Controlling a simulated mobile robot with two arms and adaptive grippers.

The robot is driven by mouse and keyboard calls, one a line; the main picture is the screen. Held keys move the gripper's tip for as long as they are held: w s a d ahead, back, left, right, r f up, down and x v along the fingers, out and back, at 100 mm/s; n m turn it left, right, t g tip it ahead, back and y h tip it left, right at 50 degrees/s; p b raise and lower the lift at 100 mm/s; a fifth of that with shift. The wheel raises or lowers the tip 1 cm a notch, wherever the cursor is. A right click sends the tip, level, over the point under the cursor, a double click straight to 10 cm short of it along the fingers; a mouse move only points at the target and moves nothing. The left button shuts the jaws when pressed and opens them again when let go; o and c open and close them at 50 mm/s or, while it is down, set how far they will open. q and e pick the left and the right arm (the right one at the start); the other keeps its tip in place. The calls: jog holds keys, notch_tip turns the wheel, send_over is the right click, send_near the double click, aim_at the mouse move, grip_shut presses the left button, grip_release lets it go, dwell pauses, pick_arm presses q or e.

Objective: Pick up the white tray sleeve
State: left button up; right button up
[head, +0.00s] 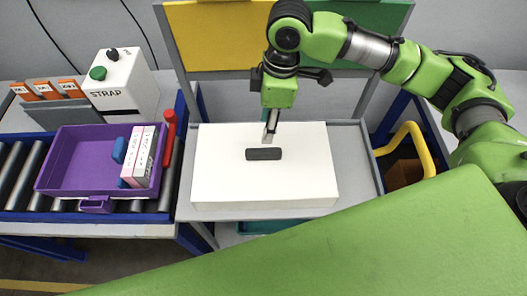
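A large white box-like piece, which looks like the white tray sleeve (225,165), lies on the grey table in the middle of the head view. A short dark bar or slot (264,154) is on its top face. My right gripper (268,136) points down over the sleeve, just behind the dark bar. It is seen edge-on as a thin metallic tip, so its opening and any contact with the sleeve cannot be made out. My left gripper is not in view.
A purple bin (75,160) with white and pink boxes (138,157) and a blue item stands on a roller conveyor at left. A white STRAP machine (125,85) is behind it. A yellow rail (405,135) is right of the grey table (350,160).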

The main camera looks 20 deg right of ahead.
send_over(264, 151)
notch_tip(264, 151, down, 6)
jog(key=shift+d+r+p, duration=0.1)
jog(key=shift+r+p, duration=0.1)
jog(key=shift+p, duration=0.25)
jog(key=shift+f, duration=0.3)
notch_tip(264, 151, down, 4)
jog(key=shift+p, duration=1.05)
jog(key=shift+f, duration=0.6)
jog(key=shift+w, duration=0.1)
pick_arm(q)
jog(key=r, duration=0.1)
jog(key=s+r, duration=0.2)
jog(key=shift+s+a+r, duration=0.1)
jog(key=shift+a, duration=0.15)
pick_arm(e)
grip_shut()
